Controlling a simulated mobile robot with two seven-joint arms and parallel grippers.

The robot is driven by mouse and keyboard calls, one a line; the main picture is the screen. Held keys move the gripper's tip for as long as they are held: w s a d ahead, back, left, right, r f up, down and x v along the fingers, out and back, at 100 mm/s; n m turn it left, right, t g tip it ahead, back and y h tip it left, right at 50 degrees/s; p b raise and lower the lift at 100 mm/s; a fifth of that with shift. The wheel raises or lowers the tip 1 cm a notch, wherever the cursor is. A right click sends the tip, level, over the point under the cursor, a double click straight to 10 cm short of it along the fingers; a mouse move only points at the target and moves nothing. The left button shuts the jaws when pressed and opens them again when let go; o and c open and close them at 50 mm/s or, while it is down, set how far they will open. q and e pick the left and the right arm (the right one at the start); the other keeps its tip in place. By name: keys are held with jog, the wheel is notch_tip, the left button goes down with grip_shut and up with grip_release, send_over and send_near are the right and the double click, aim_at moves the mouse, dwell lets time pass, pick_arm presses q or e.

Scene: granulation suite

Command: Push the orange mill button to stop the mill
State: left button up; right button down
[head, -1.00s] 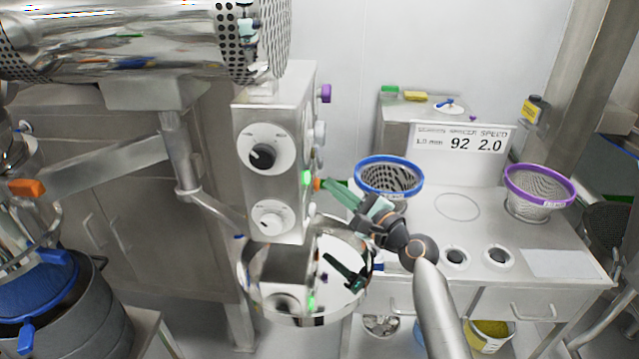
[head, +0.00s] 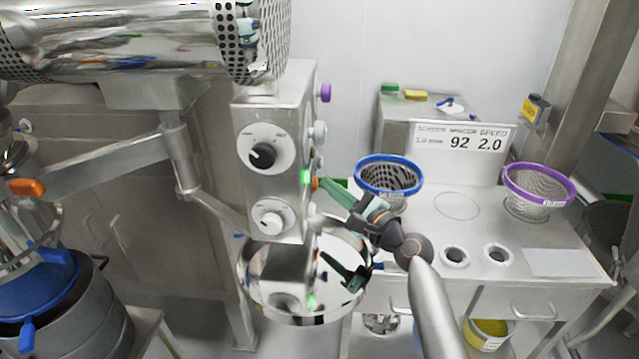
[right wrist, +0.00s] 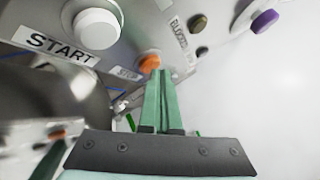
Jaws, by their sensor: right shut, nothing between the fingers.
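The orange mill button (head: 316,183) sits on the right side of the steel control box (head: 270,105), beside a lit green lamp (head: 306,177). It shows in the right wrist view as an orange cap (right wrist: 149,62), between the white START button (right wrist: 97,28) and a dark olive button (right wrist: 197,23). My right gripper (head: 324,184) is shut and empty, its green fingers pointing at the orange button. In the right wrist view, the fingertips (right wrist: 159,74) overlap the button's lower edge; I cannot tell whether they touch it. My left gripper is out of view.
A purple knob (head: 325,93) sticks out higher on the box. A shiny round bowl (head: 262,290) below reflects my gripper. A blue-rimmed sieve (head: 390,161) stands close behind my right gripper, and a purple-rimmed sieve (head: 538,170) farther right on the bench.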

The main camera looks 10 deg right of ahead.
jog(key=shift+a, duration=0.15)
dwell(0.4)
jog(key=shift+s+d, duration=0.2)
jog(key=shift+d, duration=0.7)
jog(key=shift+d, duration=0.1)
jog(key=d, duration=0.2)
jog(key=s+d, duration=0.1)
jog(key=d, duration=0.1)
jog(key=shift+s+d, duration=0.2)
jog(key=shift+d, duration=0.1)
